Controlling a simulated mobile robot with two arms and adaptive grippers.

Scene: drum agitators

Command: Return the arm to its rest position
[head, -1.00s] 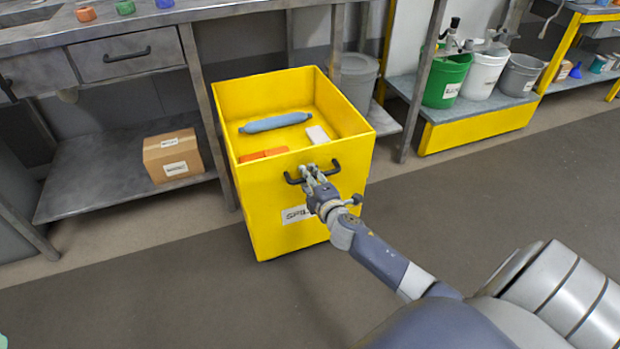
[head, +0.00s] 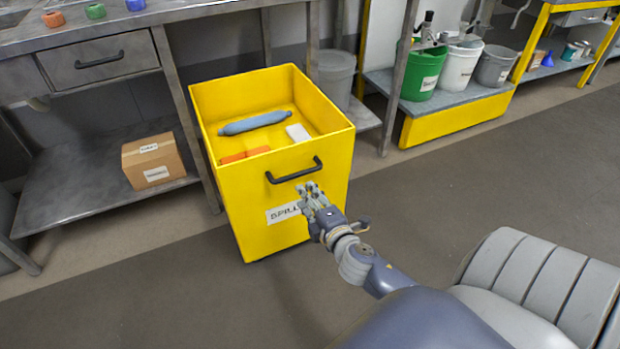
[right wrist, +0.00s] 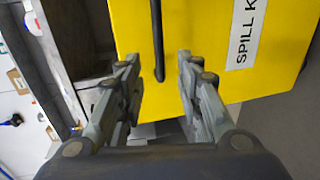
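My right gripper (head: 312,196) is in front of the yellow spill kit bin (head: 235,198), just below its black handle (head: 294,171). In the right wrist view my right gripper (right wrist: 157,75) has its two fingers spread apart with nothing between them. The black handle (right wrist: 157,40) shows beyond the fingertips, apart from them. The bin is open on top and holds a blue roll (head: 252,123), orange items (head: 245,155) and a white item (head: 297,132). My left gripper is not in the head view.
A metal workbench (head: 110,205) with a cardboard box (head: 153,161) on its lower shelf stands at the left. A grey bin (head: 337,80) stands behind. Green (head: 422,72) and white (head: 461,66) buckets sit on a yellow-edged platform (head: 455,117). Floor at the right is clear.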

